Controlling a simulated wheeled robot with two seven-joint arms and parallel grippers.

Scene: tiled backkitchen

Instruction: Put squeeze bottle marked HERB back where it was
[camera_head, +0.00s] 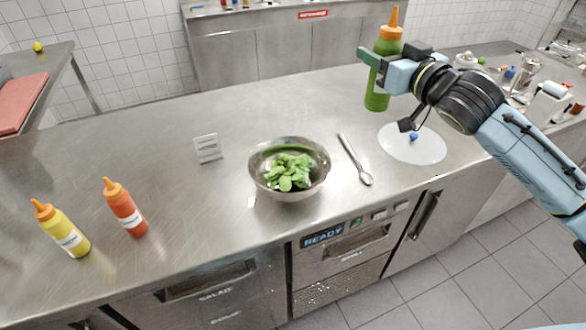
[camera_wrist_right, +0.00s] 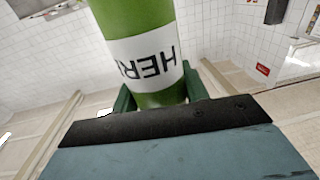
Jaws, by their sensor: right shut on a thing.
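The green squeeze bottle with an orange nozzle (camera_head: 377,97) is held upright at the right of the head view. In the right wrist view the same bottle (camera_wrist_right: 135,20) shows a white label reading HERB, upside down. My right gripper (camera_head: 372,58) is shut around the bottle's upper part, and its green fingers show on both sides in the wrist view. The bottle appears above the counter, left of a white round mat (camera_head: 432,150); its exact height is hard to tell. My left gripper is not in view.
A metal bowl of green leaves (camera_head: 268,180) stands mid-counter, with a spoon (camera_head: 355,160) to its right. A red bottle (camera_head: 126,208) and a yellow bottle (camera_head: 62,228) stand at the left. The counter (camera_head: 110,150) behind the bottles is clear.

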